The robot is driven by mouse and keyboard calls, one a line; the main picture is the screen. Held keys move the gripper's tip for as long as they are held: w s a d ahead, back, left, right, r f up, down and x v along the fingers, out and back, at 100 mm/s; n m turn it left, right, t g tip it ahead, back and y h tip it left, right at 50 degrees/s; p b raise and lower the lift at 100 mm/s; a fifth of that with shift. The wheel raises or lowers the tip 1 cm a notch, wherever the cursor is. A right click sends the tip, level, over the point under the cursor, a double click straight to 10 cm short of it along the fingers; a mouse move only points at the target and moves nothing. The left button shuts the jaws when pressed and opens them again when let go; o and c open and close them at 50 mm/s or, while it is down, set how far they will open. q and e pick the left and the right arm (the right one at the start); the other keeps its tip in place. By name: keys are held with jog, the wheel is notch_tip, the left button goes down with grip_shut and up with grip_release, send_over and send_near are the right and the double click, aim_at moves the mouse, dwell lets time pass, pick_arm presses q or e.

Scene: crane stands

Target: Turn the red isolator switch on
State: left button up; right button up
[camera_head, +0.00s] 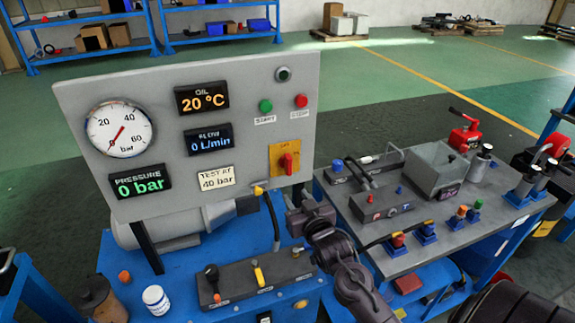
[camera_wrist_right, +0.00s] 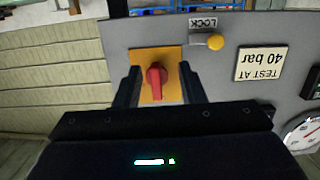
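The red isolator switch (camera_head: 287,162) is a red handle on a yellow plate (camera_head: 275,152) at the right side of the grey panel. Its handle stands about upright. In the right wrist view, which is upside down, the red switch (camera_wrist_right: 157,82) shows between the fingers of my right gripper (camera_wrist_right: 161,85). The fingers are open, one on each side, with a gap around the handle. In the head view my right gripper (camera_head: 300,197) is just below and in front of the switch. Contact is not visible. My left gripper is not in view.
A yellow knob (camera_wrist_right: 215,42) by a LOCK label is close to the switch. Start (camera_head: 265,106) and stop (camera_head: 301,101) buttons sit above. The panel stands on a blue bench (camera_head: 190,285) with levers. A dark-topped bench (camera_head: 365,200) with fittings stands to the right.

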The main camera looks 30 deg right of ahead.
jog(key=t, duration=0.1)
send_near(290, 161)
jog(key=w, duration=0.1)
jog(key=p+x, duration=0.2)
jog(key=x, duration=0.5)
jog(key=shift+w+d, duration=0.1)
jog(key=shift+d, duration=0.05)
jog(key=shift+w+d+f+p, duration=0.1)
jog(key=shift+w+p, duration=0.2)
jog(key=shift+w, duration=0.2)
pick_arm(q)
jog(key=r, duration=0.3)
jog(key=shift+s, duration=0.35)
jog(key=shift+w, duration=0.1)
pick_arm(e)
grip_shut()
